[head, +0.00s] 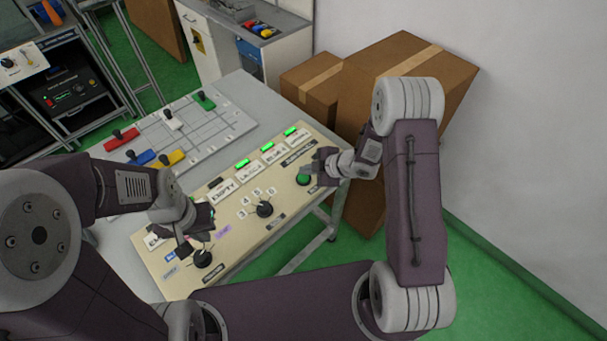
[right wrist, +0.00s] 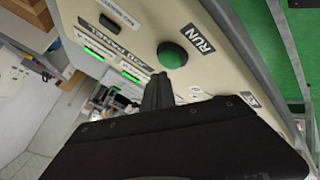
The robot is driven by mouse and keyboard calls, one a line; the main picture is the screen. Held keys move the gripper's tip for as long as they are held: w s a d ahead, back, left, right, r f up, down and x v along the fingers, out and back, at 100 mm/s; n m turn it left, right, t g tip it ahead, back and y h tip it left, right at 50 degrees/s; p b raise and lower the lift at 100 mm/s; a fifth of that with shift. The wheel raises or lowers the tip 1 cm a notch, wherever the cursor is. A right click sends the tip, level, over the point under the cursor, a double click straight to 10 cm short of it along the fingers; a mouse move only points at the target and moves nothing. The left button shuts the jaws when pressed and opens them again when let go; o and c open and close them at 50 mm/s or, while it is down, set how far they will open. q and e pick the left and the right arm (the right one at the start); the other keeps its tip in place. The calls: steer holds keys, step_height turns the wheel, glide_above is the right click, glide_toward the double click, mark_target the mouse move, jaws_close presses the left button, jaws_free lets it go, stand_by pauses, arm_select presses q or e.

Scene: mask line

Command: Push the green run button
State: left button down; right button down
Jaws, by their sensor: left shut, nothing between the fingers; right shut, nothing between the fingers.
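The green run button (head: 303,179) sits near the far right end of the beige control panel (head: 231,214). In the right wrist view the button (right wrist: 172,54) is a round green cap beside a RUN label (right wrist: 200,38). My right gripper (head: 318,168) is shut and empty, with its tips close to the button. In the right wrist view its tips appear just below the button; I cannot tell whether they touch it. My left gripper (head: 192,236) is shut and empty over the panel's near left end, near a black knob (head: 202,258).
A grey board (head: 180,127) with coloured handles lies behind the panel. Cardboard boxes (head: 408,65) stand close behind my right arm, against the white wall (head: 530,110).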

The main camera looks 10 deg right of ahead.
mark_target(306, 178)
step_height(306, 178, up, 5)
steer(key=p, duration=0.4)
steer(key=shift+p, duration=0.4)
stand_by(0.5)
